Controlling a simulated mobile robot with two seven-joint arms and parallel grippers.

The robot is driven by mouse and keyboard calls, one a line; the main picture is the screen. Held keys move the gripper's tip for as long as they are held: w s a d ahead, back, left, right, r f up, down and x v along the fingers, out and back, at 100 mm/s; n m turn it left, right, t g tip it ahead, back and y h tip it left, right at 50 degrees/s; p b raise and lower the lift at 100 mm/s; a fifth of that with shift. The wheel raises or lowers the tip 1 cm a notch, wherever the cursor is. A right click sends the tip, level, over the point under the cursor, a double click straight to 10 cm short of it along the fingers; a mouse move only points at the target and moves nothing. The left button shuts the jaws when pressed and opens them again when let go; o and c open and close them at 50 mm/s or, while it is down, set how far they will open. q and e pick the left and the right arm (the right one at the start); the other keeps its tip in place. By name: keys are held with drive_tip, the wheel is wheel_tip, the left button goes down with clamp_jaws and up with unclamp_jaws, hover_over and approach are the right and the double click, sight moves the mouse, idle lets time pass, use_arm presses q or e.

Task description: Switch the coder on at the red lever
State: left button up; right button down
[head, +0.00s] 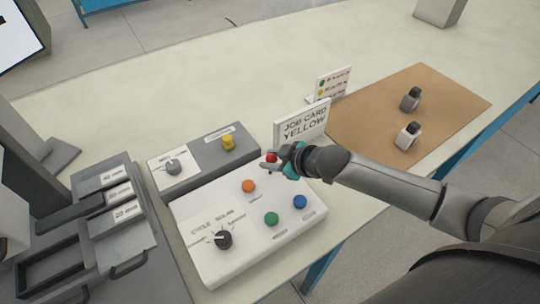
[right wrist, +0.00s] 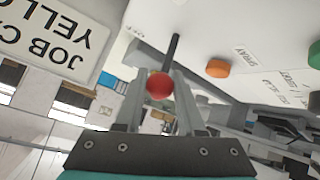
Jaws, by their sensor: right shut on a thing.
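The red lever's round knob (head: 271,157) is at the back right of the white button panel (head: 205,200). My right gripper (head: 272,164) is at the knob, its arm coming in from the right. In the right wrist view, the red knob (right wrist: 159,86) is between the two fingers (right wrist: 158,105), which are shut on the lever. Its dark thin shaft (right wrist: 173,52) runs on to the white panel. I cannot tell whether the lever is in its on or off position. My left gripper is not in view.
The panel has orange (head: 249,186), green (head: 271,219) and blue (head: 300,201) buttons and a black dial (head: 223,240). A "JOB CARD YELLOW" sign (head: 303,124) stands close behind the gripper. A grey box with a yellow knob (head: 229,143) is behind the panel. A brown mat (head: 440,100) lies right.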

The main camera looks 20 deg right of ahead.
drive_tip(key=shift+s+f+t+y+b, duration=0.2)
drive_tip(key=shift+s+t, duration=0.2)
drive_tip(key=shift+t, duration=0.15)
drive_tip(key=shift+s+f+t+y+b, duration=0.1)
drive_tip(key=shift+s+t+b, duration=0.1)
drive_tip(key=shift+s+t, duration=0.25)
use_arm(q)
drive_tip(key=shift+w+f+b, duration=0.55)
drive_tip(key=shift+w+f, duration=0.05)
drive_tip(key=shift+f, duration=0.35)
use_arm(e)
drive_tip(key=shift+s+d+t, duration=0.15)
drive_tip(key=shift+s+t, duration=0.15)
drive_tip(key=shift+t, duration=0.7)
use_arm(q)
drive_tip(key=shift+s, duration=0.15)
use_arm(e)
drive_tip(key=shift+n, duration=0.3)
drive_tip(key=c, duration=0.5)
unclamp_jaws()
drive_tip(key=shift+s, duration=0.1)
use_arm(q)
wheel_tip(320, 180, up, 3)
drive_tip(key=p, duration=0.3)
use_arm(e)
drive_tip(key=v, duration=1.5)
drive_tip(key=shift+d, duration=0.25)
drive_tip(key=shift+f, duration=0.1)
